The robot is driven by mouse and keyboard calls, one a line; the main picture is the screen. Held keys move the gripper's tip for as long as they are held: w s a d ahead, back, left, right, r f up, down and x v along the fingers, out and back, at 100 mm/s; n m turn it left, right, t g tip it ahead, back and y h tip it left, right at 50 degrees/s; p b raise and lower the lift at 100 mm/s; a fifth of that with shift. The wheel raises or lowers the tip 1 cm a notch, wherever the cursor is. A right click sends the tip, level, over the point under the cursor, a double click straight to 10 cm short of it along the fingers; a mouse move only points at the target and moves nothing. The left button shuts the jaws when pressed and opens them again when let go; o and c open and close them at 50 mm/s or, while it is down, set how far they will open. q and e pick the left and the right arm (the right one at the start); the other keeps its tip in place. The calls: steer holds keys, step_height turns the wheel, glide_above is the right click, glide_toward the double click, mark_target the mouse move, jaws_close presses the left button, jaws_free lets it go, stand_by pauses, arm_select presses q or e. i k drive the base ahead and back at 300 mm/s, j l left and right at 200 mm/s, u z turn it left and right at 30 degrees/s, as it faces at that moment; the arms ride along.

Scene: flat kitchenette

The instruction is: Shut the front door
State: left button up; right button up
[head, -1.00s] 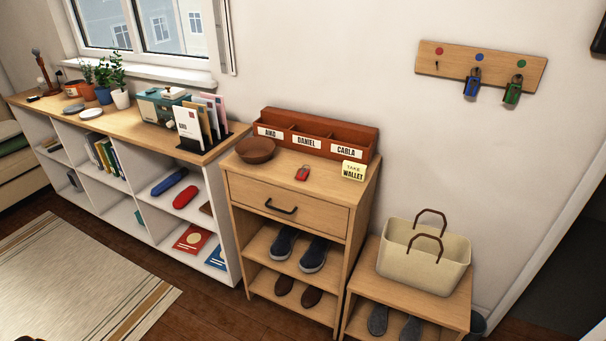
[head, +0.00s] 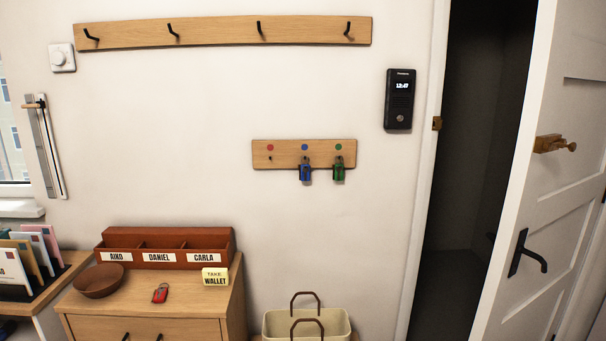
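The front door (head: 542,200) is white and panelled and stands ajar at the right of the head view. It carries a black lever handle (head: 527,254) and a brass-coloured fitting (head: 554,144) above it. A dark gap (head: 468,150) shows between the door and the white frame (head: 424,190). A small brass plate (head: 437,123) sits on the frame. The door's lower part is cut off by the picture edge. Neither of my grippers is in view.
A wooden cabinet (head: 160,328) with a name-labelled organizer (head: 165,262), bowl (head: 99,281) and red key fob (head: 160,293) stands at the lower left. A cream basket (head: 282,325) is left of the doorway. A key rack (head: 270,155) and black intercom (head: 398,99) hang on the wall.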

mark_target(554, 196)
steer(key=z, duration=1.45)
